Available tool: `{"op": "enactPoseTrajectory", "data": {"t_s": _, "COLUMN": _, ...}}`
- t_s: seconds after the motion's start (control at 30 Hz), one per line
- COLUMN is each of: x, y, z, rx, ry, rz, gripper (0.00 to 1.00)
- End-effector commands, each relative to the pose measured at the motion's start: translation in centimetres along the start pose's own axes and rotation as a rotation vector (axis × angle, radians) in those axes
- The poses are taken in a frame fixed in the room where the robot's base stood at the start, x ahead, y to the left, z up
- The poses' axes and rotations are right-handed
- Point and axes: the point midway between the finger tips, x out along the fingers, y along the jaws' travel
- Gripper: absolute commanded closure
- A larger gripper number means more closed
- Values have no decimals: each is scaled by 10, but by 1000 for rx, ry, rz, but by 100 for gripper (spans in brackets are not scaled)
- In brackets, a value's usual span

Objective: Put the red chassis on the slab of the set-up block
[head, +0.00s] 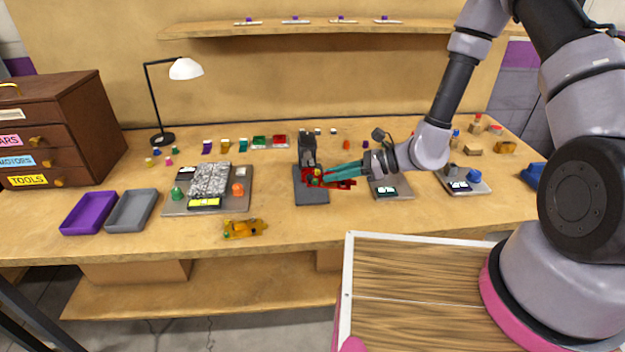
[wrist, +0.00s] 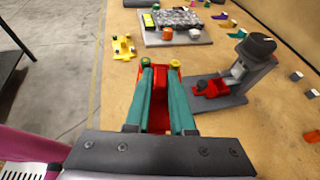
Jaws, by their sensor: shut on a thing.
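My gripper (wrist: 162,82), with teal fingers, is shut on the red chassis (wrist: 159,112) in the wrist view. The chassis lies lengthwise between the fingers, with a green and a yellow round piece at the fingertips. In the head view the red chassis (head: 340,184) shows beside the fingers (head: 325,175). The set-up block (head: 311,194) is a dark grey slab with an upright post at its back. In the wrist view the set-up block (wrist: 222,102) is right of the fingers, apart from them. A red piece (wrist: 214,88) shows on its slab; I cannot tell what it is.
A yellow car-like piece (head: 245,228) lies near the front edge. A grey tray (head: 245,203) holds a speckled block and small parts. Purple (head: 90,212) and grey (head: 131,210) bins stand left. Another tray (head: 398,190) lies right of the block. Bare table lies before the slab.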

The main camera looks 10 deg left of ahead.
Motion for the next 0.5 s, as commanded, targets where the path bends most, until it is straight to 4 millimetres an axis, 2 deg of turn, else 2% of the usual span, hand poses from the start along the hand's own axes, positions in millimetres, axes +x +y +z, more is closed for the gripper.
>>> {"op": "enactPoseTrajectory", "data": {"t_s": 0.17, "x": -58, "y": -32, "z": -20, "rx": 79, "ry": 2, "rz": -186, "gripper": 100}}
{"op": "enactPoseTrajectory", "data": {"t_s": 0.27, "x": -104, "y": -57, "z": -35, "rx": 138, "ry": 3, "rz": -335, "gripper": 100}}
{"op": "enactPoseTrajectory", "data": {"t_s": 0.4, "x": -175, "y": -97, "z": -59, "rx": 232, "ry": 1, "rz": -566, "gripper": 100}}
{"op": "enactPoseTrajectory", "data": {"t_s": 0.5, "x": -215, "y": -119, "z": -72, "rx": 284, "ry": 2, "rz": -697, "gripper": 100}}
